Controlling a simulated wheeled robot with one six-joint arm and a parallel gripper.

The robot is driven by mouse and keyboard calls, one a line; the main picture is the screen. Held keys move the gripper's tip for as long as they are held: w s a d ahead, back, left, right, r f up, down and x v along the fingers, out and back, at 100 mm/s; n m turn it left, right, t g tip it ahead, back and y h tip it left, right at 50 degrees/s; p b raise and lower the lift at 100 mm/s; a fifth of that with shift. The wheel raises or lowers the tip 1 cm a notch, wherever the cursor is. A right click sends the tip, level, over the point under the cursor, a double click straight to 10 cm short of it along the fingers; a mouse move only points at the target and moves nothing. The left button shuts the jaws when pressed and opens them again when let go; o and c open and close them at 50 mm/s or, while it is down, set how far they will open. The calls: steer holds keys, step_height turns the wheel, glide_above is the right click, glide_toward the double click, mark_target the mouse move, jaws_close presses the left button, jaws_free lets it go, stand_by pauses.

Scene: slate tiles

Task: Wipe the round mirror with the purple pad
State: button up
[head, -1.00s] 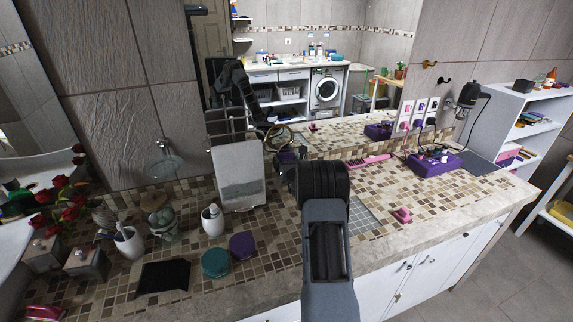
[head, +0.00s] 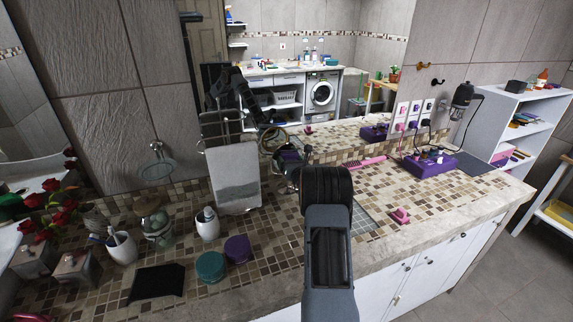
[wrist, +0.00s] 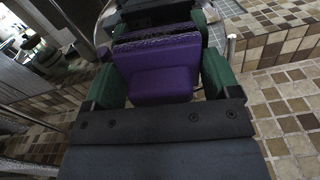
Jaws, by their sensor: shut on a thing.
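The purple pad (wrist: 165,82) is clamped between the green fingertips of my gripper (wrist: 158,70) in the wrist view. My gripper is shut on it. The round mirror (head: 266,141) has a thin gold-coloured rim and stands on the counter in the head view, just beyond my gripper, which covers part of it. In the wrist view the mirror's curved rim (wrist: 103,14) shows at the top, and a dark and green reflection of my gripper lies just past the pad. The pad's far edge is very close to the glass; I cannot tell whether it touches.
A grey-white towel (head: 236,178) hangs on a rack left of the mirror. Teal (head: 210,267) and purple (head: 238,249) round tubs, a white cup (head: 207,226) and a glass jar stand at left. A purple box (head: 431,164) with cables and a pink brush (head: 368,162) lie at right.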

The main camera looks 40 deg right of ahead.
steer(key=shift+s+d+b, duration=0.25)
steer(key=shift+d+b, duration=0.05)
steer(key=shift+d, duration=0.65)
steer(key=shift+s+d+b, duration=0.2)
steer(key=shift+d+b, duration=0.05)
steer(key=shift+d, duration=0.65)
steer(key=shift+w+a+b, duration=0.1)
steer(key=shift+a+b, duration=0.05)
steer(key=shift+b, duration=0.5)
steer(key=shift+w+a+f+b, duration=0.1)
steer(key=shift+w+a+b, duration=0.1)
steer(key=shift+a+b, duration=0.4)
steer(key=shift+w+a+b, duration=0.15)
steer(key=shift+a+b, duration=0.45)
steer(key=shift+w+a+b, duration=0.15)
steer(key=shift+a+b, duration=0.2)
steer(key=shift+a, duration=0.2)
steer(key=a+b, duration=0.3)
steer(key=shift+w+a, duration=0.25)
steer(key=shift+w, duration=0.15)
